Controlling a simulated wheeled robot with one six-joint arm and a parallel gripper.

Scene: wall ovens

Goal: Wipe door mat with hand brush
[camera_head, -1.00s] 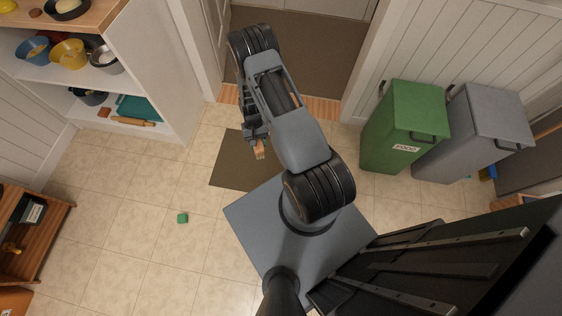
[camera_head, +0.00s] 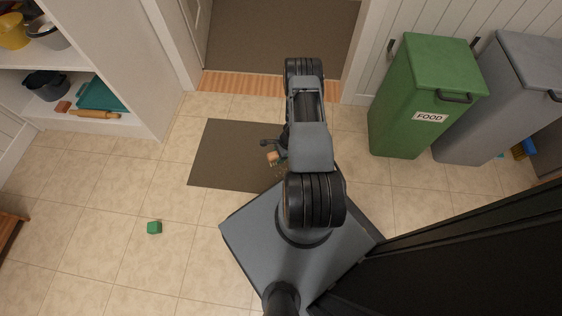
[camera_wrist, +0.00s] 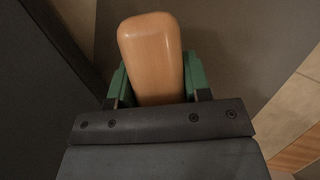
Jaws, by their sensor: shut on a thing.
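The door mat (camera_head: 222,158) is a flat dark brown rectangle on the tiles, left of my arm in the head view. My arm and base cover its right part. My gripper (camera_wrist: 156,88) is shut on the wooden handle of the hand brush (camera_wrist: 152,50), which points up in the wrist view between the green finger pads. In the head view the brush's tan end (camera_head: 272,157) shows over the mat beside my arm. The bristles are mostly hidden, and I cannot tell whether they touch the mat.
A green FOOD bin (camera_head: 418,100) and a grey bin (camera_head: 520,95) stand at the right. A white shelf unit (camera_head: 115,60) with bowls is at the upper left. A small green object (camera_head: 154,227) lies on the floor. The tiles left of the mat are otherwise clear.

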